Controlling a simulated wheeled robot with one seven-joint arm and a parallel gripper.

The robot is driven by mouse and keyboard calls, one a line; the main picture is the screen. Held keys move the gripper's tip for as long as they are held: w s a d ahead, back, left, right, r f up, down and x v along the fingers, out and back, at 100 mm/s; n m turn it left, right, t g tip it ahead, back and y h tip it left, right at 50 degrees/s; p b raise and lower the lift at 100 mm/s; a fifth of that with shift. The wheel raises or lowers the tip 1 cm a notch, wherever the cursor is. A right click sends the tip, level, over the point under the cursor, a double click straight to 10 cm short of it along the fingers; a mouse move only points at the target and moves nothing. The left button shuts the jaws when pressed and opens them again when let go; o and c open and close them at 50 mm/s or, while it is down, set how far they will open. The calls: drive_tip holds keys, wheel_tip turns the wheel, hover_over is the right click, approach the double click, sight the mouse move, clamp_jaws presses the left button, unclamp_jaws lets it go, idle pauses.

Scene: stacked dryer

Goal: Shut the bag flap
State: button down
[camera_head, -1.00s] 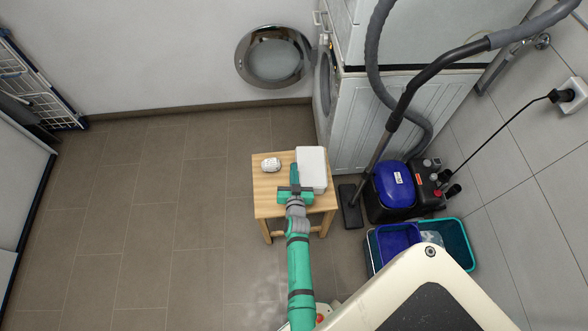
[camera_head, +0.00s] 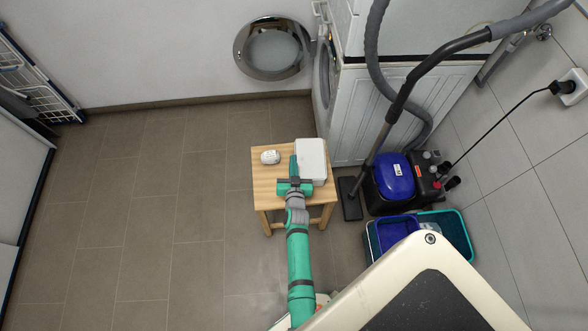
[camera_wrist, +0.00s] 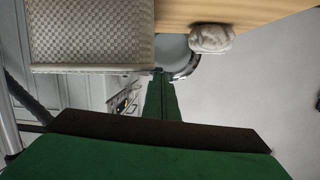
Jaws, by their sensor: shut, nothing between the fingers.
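The bag (camera_head: 312,160) is a pale, boxy shape on the right part of a small wooden stool (camera_head: 265,190). In the wrist view its woven, light grey face (camera_wrist: 90,35) fills the upper left. I cannot make out the flap or tell how far it is open. My gripper (camera_head: 294,162) is close along the left side of the bag, over the stool. In the wrist view its green fingers (camera_wrist: 161,95) are together and empty, near the corner of the woven face. I cannot tell whether they touch it.
A small whitish item (camera_head: 270,157) lies on the stool, left of my gripper. The dryer (camera_head: 370,120) with its round door (camera_head: 272,50) open stands behind. A vacuum cleaner (camera_head: 392,178) and bins (camera_head: 455,232) are at right. The floor (camera_head: 160,210) at left is clear.

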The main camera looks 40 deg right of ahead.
drive_tip(key=s+a+r, duration=0.5)
drive_tip(key=s+r, duration=0.2)
drive_tip(key=s, duration=0.1)
drive_tip(key=w+d+f, duration=0.5)
drive_tip(key=w+f, duration=0.1)
drive_tip(key=w, duration=0.2)
drive_tip(key=shift+d+f+n, duration=0.35)
drive_tip(key=shift+n, duration=0.05)
idle(1.2)
